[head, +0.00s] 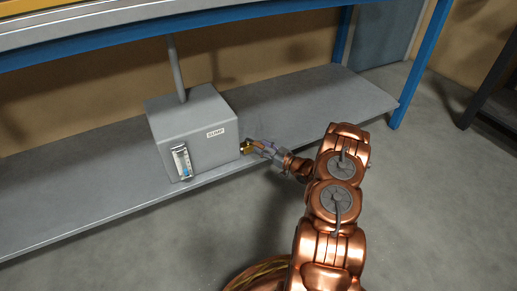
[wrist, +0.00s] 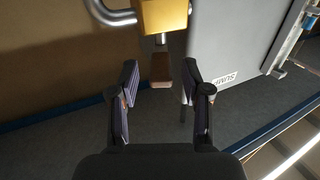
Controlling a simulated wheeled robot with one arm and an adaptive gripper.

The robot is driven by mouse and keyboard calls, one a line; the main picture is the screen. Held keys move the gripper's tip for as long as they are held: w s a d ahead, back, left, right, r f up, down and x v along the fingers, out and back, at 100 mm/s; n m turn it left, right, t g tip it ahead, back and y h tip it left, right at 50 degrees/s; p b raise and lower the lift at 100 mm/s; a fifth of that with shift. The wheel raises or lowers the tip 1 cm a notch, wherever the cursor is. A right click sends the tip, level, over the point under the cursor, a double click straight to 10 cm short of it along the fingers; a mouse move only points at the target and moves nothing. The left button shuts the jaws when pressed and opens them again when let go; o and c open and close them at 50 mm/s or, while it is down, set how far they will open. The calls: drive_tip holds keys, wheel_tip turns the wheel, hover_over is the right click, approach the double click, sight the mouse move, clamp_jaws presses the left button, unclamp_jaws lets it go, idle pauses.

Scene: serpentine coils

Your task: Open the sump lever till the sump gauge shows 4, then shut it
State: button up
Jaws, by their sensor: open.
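The grey sump box (head: 220,152), labelled SUMP, stands on the low shelf in the head view. Its gauge (head: 182,162) is on the front face, with blue low in the tube; I cannot read its number. A brass valve (head: 246,147) sticks out of the box's right side; it also shows at the top of the wrist view (wrist: 163,14). The sump lever's brown handle (wrist: 161,70) extends from the valve between my fingers, with gaps on both sides. My gripper (wrist: 160,84) is open around it; in the head view it (head: 264,149) is beside the valve.
A grey pipe (head: 176,68) rises from the box toward the bench above. A bent metal pipe (wrist: 112,14) joins the valve in the wrist view. The shelf (head: 310,105) is bare right of the box. A blue bench leg (head: 417,70) stands at the right.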

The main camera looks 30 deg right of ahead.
drive_tip(key=shift+x, duration=1)
clamp_jaws()
